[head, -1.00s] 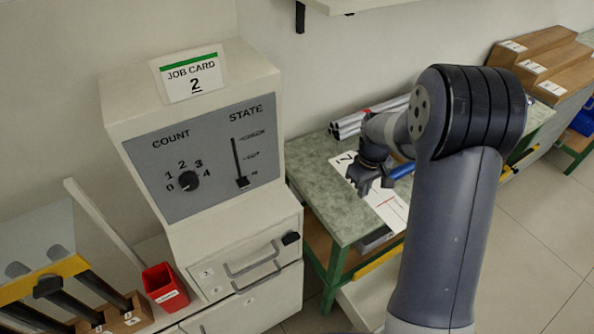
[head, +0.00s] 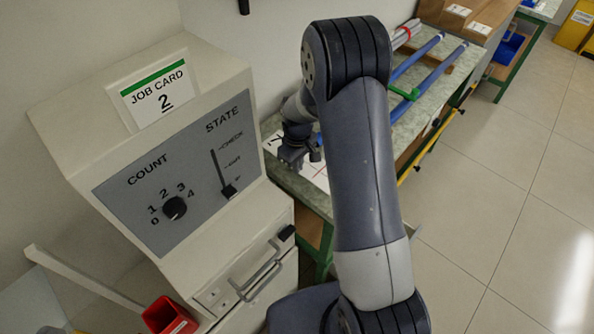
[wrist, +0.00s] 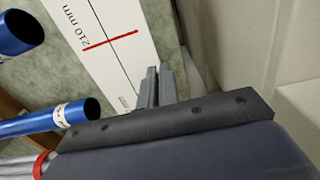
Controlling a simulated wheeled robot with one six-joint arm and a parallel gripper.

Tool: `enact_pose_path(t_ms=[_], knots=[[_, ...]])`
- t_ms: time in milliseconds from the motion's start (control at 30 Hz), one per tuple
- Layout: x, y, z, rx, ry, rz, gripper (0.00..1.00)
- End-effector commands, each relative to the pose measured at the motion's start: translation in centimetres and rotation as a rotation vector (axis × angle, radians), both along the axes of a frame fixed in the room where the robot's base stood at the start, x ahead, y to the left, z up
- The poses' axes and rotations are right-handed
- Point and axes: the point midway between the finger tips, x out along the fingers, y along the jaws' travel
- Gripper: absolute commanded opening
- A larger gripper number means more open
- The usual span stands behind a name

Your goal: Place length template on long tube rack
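The length template (head: 318,172) is a white strip with a red line, on the green-grey bench top. It also shows in the wrist view (wrist: 112,55), marked "210 mm". My gripper (head: 293,160) is low over the template's near end. In the wrist view its two fingers (wrist: 156,88) are close together and overlap the strip's right edge. I cannot tell whether they grip the strip or are just above it. No rack is clearly labelled as the long tube rack. Stepped wooden blocks (head: 468,22) with white labels stand at the upper right.
Blue tubes (head: 432,75) lie along the bench past a green piece (head: 404,92); tube ends (wrist: 48,118) are near my gripper. Grey tubes with a red band (head: 403,33) lie behind. A panel box (head: 180,150) with job card 2 and a red bin (head: 168,316) stand left. Floor is clear right.

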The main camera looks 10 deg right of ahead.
Motion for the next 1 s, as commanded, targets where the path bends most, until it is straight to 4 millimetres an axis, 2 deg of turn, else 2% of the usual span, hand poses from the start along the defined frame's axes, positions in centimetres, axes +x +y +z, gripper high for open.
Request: enact_pose_path(t_ms=[333, 800, 833, 1000], knots=[[0.0, 0.0, -3.8, 0.000, 0.001, 0.000, 0.00], [0.0, 0.0, -4.8, 0.000, -0.001, 0.000, 0.00], [0.0, 0.0, -4.6, 0.000, -0.001, 0.000, 0.05], [0.0, 0.0, -4.6, 0.000, -0.001, 0.000, 0.19]])
